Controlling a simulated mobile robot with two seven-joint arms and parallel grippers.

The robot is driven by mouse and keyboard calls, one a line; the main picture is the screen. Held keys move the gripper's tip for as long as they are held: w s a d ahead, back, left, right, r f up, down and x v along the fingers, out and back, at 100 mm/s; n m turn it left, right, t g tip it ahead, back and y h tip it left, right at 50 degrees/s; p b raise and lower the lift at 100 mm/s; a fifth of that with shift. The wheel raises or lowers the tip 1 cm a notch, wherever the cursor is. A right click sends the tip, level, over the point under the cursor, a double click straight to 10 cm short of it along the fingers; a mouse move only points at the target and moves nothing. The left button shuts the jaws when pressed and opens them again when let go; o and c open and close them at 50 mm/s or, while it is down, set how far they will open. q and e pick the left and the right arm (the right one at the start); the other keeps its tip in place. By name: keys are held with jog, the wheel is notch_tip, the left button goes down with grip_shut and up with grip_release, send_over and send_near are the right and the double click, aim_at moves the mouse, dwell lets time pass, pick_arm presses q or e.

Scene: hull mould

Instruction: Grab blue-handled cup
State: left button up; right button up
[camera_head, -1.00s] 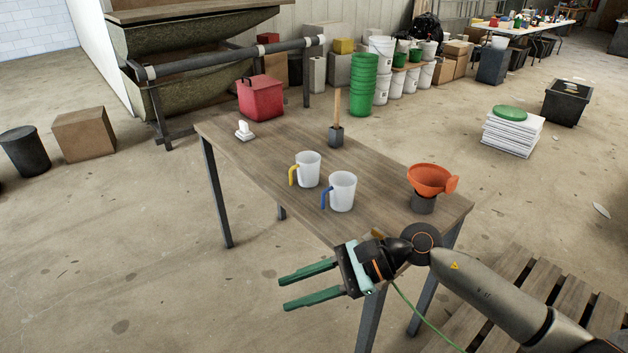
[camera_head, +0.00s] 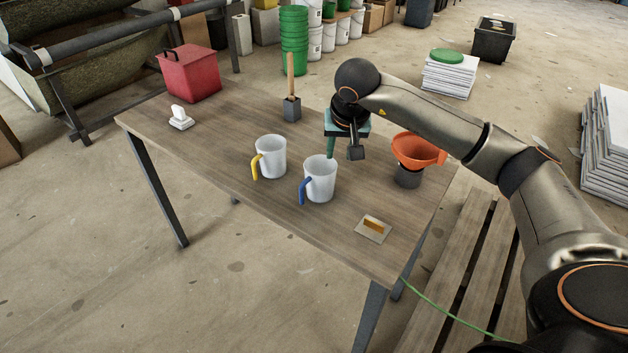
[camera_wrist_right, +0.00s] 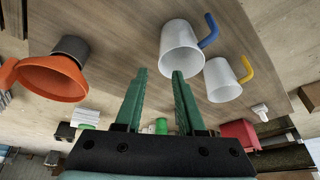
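The blue-handled cup (camera_head: 321,180) is a whitish, upright cup on the wooden table, its blue handle facing the left front. My right gripper (camera_head: 331,150) is above and just behind it, green fingers pointing down. In the right wrist view, the fingers (camera_wrist_right: 159,73) stand apart with nothing between them. The blue-handled cup (camera_wrist_right: 178,50) shows there beyond the right-hand fingertip; I cannot tell whether they touch. A similar yellow-handled cup (camera_head: 271,157) stands to its left; it also shows in the right wrist view (camera_wrist_right: 221,82). My left gripper is out of view.
An orange funnel (camera_head: 418,151) on a dark holder stands right of my right gripper. A flat trowel-like tool (camera_head: 373,228) lies at the table's front right. A dark block with a wooden handle (camera_head: 291,105), a white item (camera_head: 180,118) and a red box (camera_head: 189,74) stand farther back.

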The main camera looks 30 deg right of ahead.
aim_at(335, 171)
jog(key=shift+s+a+x, duration=0.1)
jog(key=shift+a+x, duration=0.05)
jog(key=shift+x, duration=2.05)
jog(key=shift+s+a+x, duration=0.1)
jog(key=shift+s+x, duration=0.05)
jog(key=shift+x, duration=2.05)
jog(key=shift+f, duration=0.15)
jog(key=shift+c, duration=0.3)
grip_shut()
